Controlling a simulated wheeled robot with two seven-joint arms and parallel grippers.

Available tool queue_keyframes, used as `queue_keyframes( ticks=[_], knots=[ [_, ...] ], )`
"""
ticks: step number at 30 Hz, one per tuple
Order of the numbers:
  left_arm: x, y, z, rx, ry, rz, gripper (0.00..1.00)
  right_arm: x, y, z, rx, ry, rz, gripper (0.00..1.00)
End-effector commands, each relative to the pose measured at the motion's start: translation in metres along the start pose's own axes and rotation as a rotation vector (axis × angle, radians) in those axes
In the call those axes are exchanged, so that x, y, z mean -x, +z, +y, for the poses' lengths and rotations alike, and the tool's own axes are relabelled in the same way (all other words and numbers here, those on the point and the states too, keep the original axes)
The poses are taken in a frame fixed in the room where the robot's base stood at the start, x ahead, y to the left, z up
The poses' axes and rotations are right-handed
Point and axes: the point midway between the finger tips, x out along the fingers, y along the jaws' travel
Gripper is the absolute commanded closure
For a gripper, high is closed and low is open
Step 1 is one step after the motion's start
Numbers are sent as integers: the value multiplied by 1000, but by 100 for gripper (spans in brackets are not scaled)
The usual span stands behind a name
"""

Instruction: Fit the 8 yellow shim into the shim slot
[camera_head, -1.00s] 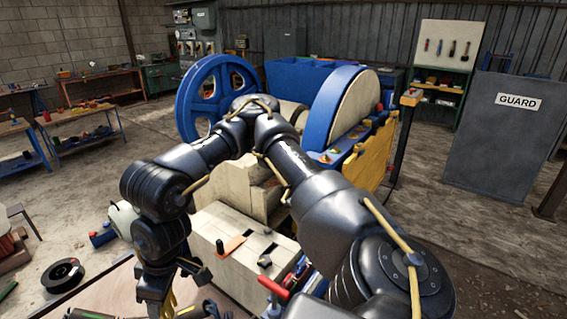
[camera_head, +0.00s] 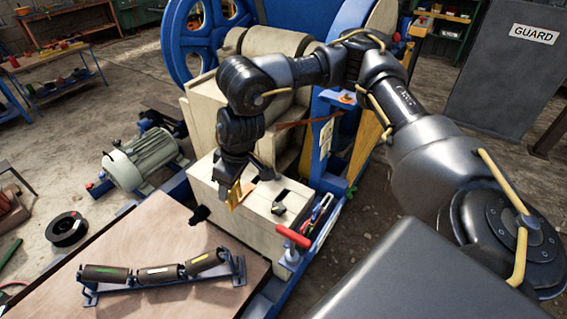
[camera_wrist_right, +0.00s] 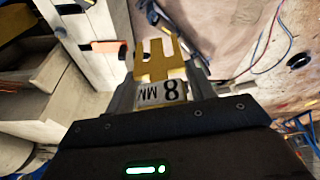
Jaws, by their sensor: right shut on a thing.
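The yellow shim (camera_head: 236,193) hangs from my right gripper (camera_head: 240,178), above the left part of the cream block's top in the head view. In the right wrist view the forked yellow shim (camera_wrist_right: 160,66), with a white "8 MM" label, sits between the jaws of the right gripper (camera_wrist_right: 161,85). The cream block (camera_head: 235,217) has dark openings (camera_head: 283,194) in its top. I cannot tell which one is the shim slot, and the gripper hides part of the top. The shim appears apart from the block. My left gripper is not in view.
A red-handled part (camera_head: 293,237) stands at the block's right front. A wooden table (camera_head: 150,240) carries a roller frame (camera_head: 165,275). A grey-green motor (camera_head: 142,160) is left of the block. Blue crusher wheels stand behind. An orange-handled item (camera_wrist_right: 105,46) shows in the wrist view.

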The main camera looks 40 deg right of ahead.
Motion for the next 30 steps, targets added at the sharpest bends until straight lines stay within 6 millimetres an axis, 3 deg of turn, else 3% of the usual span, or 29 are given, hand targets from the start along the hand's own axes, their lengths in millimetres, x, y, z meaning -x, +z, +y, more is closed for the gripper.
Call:
queue_keyframes(
  ticks=[1,4,8,12,18,24,30],
  knots=[
    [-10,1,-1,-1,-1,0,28,-15,-11,10,-17,-2,-1,77],
    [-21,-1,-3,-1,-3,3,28,-36,-32,40,-36,1,-4,77],
    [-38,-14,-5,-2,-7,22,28,-70,-42,98,-81,18,-6,77],
    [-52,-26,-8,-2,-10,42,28,-110,-21,163,-135,31,-8,77],
    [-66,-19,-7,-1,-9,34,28,-158,32,228,-187,47,-7,77],
    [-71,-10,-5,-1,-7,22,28,-180,68,255,-202,57,-4,77],
    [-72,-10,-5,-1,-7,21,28,-184,77,262,-204,60,1,77]
  ],
)
